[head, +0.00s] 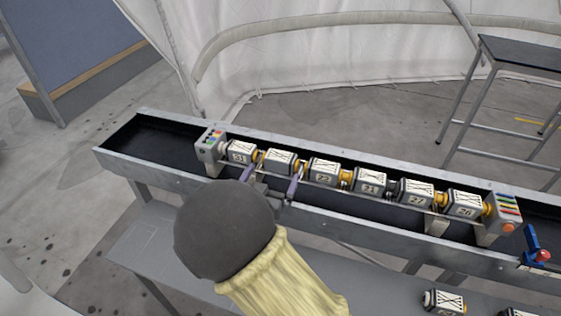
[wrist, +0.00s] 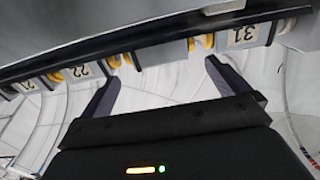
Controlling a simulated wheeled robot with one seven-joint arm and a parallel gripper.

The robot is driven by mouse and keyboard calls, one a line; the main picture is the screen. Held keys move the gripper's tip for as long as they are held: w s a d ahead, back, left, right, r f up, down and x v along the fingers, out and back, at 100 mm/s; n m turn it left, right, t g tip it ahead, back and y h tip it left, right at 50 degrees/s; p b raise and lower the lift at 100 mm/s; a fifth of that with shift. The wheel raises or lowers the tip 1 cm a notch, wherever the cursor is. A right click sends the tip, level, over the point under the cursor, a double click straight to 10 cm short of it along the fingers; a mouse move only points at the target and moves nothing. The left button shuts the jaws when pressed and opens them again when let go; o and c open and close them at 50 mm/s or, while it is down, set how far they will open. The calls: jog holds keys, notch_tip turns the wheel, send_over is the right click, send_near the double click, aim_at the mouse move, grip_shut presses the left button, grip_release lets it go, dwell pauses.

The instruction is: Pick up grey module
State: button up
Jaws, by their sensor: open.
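A row of pale grey-white box modules with yellow end collars sits in a long trough. The module (head: 281,161) second from the left, beside the one marked 31 (head: 240,151), lies in front of my gripper (head: 271,178). In the wrist view this module (wrist: 162,52) looks plain grey, and it lies beyond and between the two spread fingers of my open gripper (wrist: 163,73). The fingers appear empty, and I cannot tell whether they touch it. No single module stands out clearly as the grey one in the head view. My wrist hides part of the trough's front wall.
The trough (head: 150,162) has an end block with coloured buttons (head: 211,143) at left and another (head: 503,213) at right. More modules (head: 444,301) lie on the lower grey shelf (head: 150,245). A blue-and-red clamp (head: 536,250) sits at the trough's right. A stool (head: 520,55) stands behind.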

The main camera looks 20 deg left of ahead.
aim_at(278, 162)
jog(key=w, duration=0.4)
jog(key=shift+w+a+r+p, duration=0.15)
jog(key=shift+a+r+p, duration=0.05)
jog(key=shift+p, duration=0.2)
jog(key=shift+w+a, duration=0.1)
jog(key=shift+w, duration=0.35)
jog(key=shift+f, duration=0.1)
jog(key=c, duration=0.9)
notch_tip(278, 162, up, 10)
jog(key=shift+r, duration=0.1)
jog(key=shift+w, duration=0.15)
